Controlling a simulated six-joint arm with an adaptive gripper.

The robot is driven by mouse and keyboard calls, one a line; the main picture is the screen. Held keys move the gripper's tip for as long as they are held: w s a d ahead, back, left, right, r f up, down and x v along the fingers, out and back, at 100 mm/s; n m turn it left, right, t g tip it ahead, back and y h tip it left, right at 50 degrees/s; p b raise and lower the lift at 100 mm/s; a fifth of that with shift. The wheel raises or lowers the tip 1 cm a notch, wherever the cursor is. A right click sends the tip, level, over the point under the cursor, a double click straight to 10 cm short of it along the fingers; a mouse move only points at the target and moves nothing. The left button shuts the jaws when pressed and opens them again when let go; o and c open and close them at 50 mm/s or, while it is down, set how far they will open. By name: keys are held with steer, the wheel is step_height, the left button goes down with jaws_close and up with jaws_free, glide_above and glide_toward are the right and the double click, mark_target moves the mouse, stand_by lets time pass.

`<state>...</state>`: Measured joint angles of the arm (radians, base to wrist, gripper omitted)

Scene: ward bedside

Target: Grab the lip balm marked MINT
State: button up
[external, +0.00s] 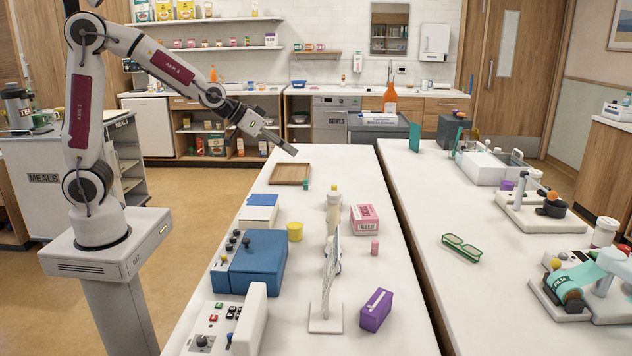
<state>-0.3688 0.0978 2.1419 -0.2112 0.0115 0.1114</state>
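My gripper (290,149) hangs in the air above the far end of the near white table (290,335), its fingers pointing down and to the right. Its fingers are too small to tell open from shut, and I see nothing held in it. A small green cylinder (306,184) stands at the right edge of a wooden tray, below and right of my gripper. A small pink cylinder (375,246) stands farther forward, beside a pink box. Either could be a lip balm; I cannot read the word MINT on any item.
The wooden tray (290,174) looks empty. A white bottle (333,212), yellow cup (295,231), pink box (364,219), blue box (258,262), clear upright panel (330,285) and purple box (376,310) crowd the table.

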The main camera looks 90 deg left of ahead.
steer(key=w+a+f+n+y, duration=0.1)
steer(key=w+a+f+y, duration=0.15)
steer(key=a, duration=0.55)
steer(key=w+a+f+n+y, duration=0.1)
steer(key=w+a+f+n, duration=0.1)
steer(key=a+f, duration=0.35)
steer(key=n+g+y, duration=0.1)
steer(key=n+y, duration=0.1)
steer(key=y, duration=0.2)
glide_above(306, 181)
steer(key=s+d, duration=0.1)
steer(key=s, duration=0.1)
step_height(306, 181, down, 8)
steer(key=shift+f, duration=1.65)
steer(key=shift+f+h, duration=0.25)
steer(key=shift+f, duration=1.4)
steer(key=shift+w+a+f, duration=0.15)
steer(key=shift+w+f, duration=0.05)
steer(key=shift+x, duration=1.3)
